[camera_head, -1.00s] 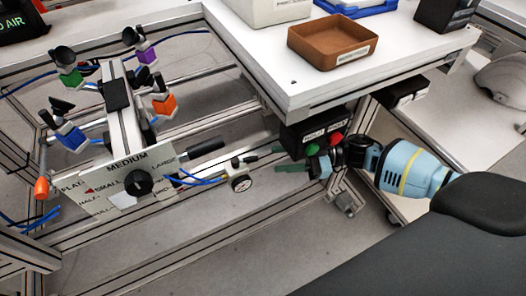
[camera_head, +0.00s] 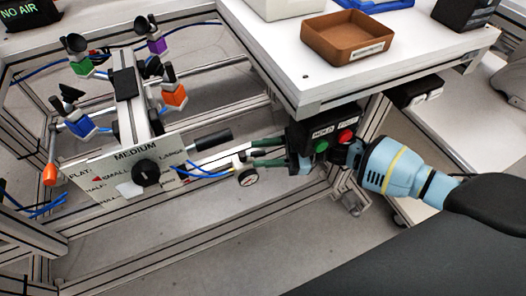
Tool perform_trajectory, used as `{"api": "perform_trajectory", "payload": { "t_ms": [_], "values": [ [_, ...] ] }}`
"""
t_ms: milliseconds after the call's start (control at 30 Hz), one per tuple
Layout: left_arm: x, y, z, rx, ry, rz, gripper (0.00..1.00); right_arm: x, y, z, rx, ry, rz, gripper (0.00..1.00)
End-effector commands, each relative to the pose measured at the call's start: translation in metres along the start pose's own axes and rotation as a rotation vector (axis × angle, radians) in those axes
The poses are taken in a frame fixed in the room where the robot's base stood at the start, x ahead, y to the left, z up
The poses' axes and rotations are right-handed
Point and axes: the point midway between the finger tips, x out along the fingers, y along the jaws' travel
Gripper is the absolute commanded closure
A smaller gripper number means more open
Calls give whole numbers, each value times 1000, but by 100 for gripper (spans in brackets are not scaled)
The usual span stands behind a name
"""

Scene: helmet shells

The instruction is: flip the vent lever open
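A small white valve fitting (camera_head: 238,160) with a round pressure gauge (camera_head: 247,178) sits at the end of blue hoses, right of the selector panel. A small dark lever at this valve may be the vent lever; the fingers largely cover it now. My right gripper (camera_head: 251,153) reaches in from the right, under the table edge. Its two green fingers are apart, one above the other, with tips right beside the valve. I cannot tell whether they touch it. My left gripper is not in view.
The panel (camera_head: 133,172) has a black knob (camera_head: 146,172) and a black-gripped handle (camera_head: 212,139) close to my fingers. A black box with a green button (camera_head: 321,146) and a red button (camera_head: 346,136) hangs above my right wrist. A brown tray (camera_head: 347,40) sits on the table.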

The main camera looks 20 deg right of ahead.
Motion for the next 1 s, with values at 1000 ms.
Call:
{"api": "perform_trajectory", "payload": {
  "t_ms": [1000],
  "values": [
    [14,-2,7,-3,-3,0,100,4,6,4,-1,23,-114,100]
  ]
}}
